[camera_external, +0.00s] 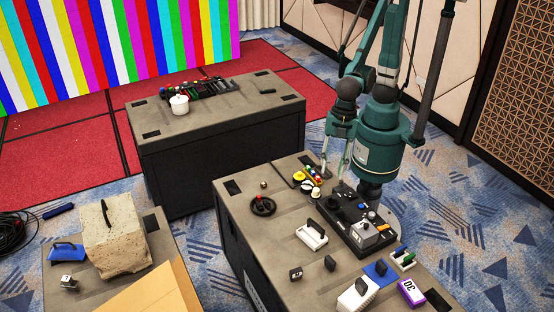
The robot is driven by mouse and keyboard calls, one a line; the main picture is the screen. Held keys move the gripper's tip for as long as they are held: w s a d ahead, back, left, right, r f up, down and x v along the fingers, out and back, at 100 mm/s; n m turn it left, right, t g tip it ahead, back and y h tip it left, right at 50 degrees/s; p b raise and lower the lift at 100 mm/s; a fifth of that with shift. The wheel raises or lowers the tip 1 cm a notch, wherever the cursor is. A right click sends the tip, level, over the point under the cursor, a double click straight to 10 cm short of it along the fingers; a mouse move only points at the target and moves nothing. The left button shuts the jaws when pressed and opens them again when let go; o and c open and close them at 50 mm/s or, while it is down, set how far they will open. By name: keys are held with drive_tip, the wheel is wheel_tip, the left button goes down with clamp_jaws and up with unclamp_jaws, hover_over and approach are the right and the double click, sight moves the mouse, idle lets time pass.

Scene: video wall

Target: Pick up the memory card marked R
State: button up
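No letter R is readable on any object at this size, so I cannot tell which is the memory card marked R. A small black block with a pale mark (295,273) lies near the front edge of the near case; its mark is too small to read. Another small dark block (330,262) stands to its right. My gripper (335,173) points down over the far side of the near case, beside colored buttons. Its two thin silver fingers are apart, with nothing seen between them. It is well behind the small black blocks.
The near case (240,225) also carries a black control panel (345,238), a white-based holder (312,235), a black wheel with red knob (263,206), a blue pad (382,272) and a purple box (411,293). A concrete block (115,236) stands at left. A second case (215,150) is behind.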

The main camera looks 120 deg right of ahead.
drive_tip(key=a+f+n+g+b, duration=0.1)
drive_tip(key=a+f+n, duration=0.1)
drive_tip(key=a+f, duration=0.4)
drive_tip(key=a+f+n, duration=0.1)
drive_tip(key=a+f, duration=0.2)
drive_tip(key=a, duration=0.6)
drive_tip(key=n+g+h+b, duration=0.1)
drive_tip(key=n, duration=0.3)
hover_over(380, 261)
wheel_tip(380, 261, down, 13)
drive_tip(key=shift+f, duration=0.15)
drive_tip(key=shift+f+b, duration=0.35)
drive_tip(key=shift+f, duration=0.95)
drive_tip(key=shift+f+b, duration=0.65)
drive_tip(key=shift+f, duration=2)
